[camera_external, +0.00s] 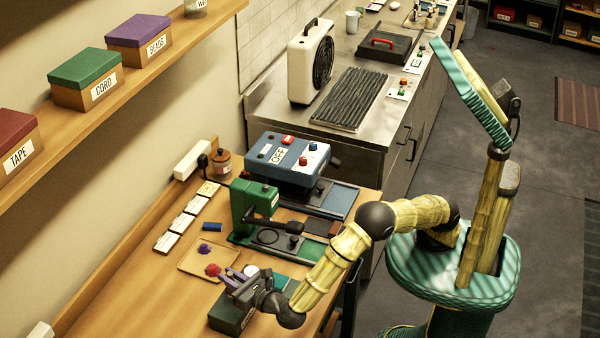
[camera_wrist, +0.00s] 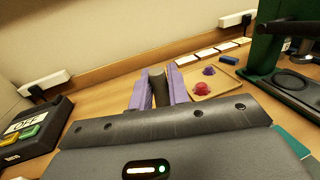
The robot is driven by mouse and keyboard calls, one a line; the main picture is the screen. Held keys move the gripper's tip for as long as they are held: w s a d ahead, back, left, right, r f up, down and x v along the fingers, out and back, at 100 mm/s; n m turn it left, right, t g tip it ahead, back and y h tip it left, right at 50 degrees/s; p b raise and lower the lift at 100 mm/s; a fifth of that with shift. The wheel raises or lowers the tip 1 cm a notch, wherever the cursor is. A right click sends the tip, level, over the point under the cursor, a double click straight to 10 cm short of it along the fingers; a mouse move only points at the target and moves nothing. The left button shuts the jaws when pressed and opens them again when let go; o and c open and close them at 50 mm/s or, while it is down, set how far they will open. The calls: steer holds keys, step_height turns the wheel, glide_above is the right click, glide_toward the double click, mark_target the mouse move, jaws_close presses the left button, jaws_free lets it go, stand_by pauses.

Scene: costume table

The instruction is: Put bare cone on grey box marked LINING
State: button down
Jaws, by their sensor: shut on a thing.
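My gripper (camera_external: 236,277) has purple fingers and is low over the front of the wooden table. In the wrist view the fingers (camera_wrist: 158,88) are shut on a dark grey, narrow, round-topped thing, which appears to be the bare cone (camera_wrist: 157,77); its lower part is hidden. A dark grey box (camera_external: 229,316) with a pale label stands directly below my gripper in the external view. The label is too small to read, so I cannot tell if it says LINING. I cannot tell whether the held thing touches the box.
A shallow tray (camera_external: 189,262) with a red and a purple piece lies beyond the gripper. A green press (camera_external: 247,205) stands behind on the right. A box with buttons and an OFF sign (camera_wrist: 28,123) is at left in the wrist view.

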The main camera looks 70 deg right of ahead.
steer(key=shift+f, duration=1.85)
steer(key=shift+f, duration=0.15)
steer(key=c, duration=1.3)
jaws_free()
steer(key=shift+c, duration=0.2)
steer(key=b+v, duration=0.1)
steer(key=v, duration=1.1)
